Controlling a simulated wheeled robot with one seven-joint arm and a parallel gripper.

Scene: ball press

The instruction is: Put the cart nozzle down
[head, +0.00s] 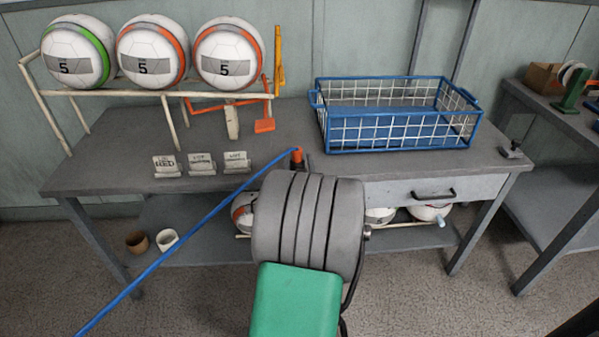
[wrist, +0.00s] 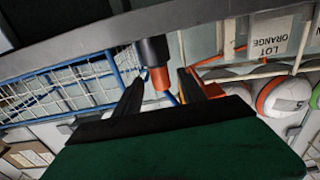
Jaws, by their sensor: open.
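The nozzle (head: 296,155) shows in the head view as an orange-red piece at the bench's front edge, with a blue hose (head: 205,219) running from it down to the lower left. In the wrist view the nozzle (wrist: 153,52) is a dark cylinder with an orange end, close to the grey bench edge. My gripper (wrist: 161,77) is open, with its dark fingers on either side of the orange end and gaps visible between. I cannot tell whether either finger touches it. In the head view my own arm hides the fingers.
The bench (head: 270,125) bears a blue wire basket (head: 400,137) at right and several small label cards (head: 201,164) at left. A cream rack (head: 170,93) holds three balls. A drawer (head: 433,190) is below.

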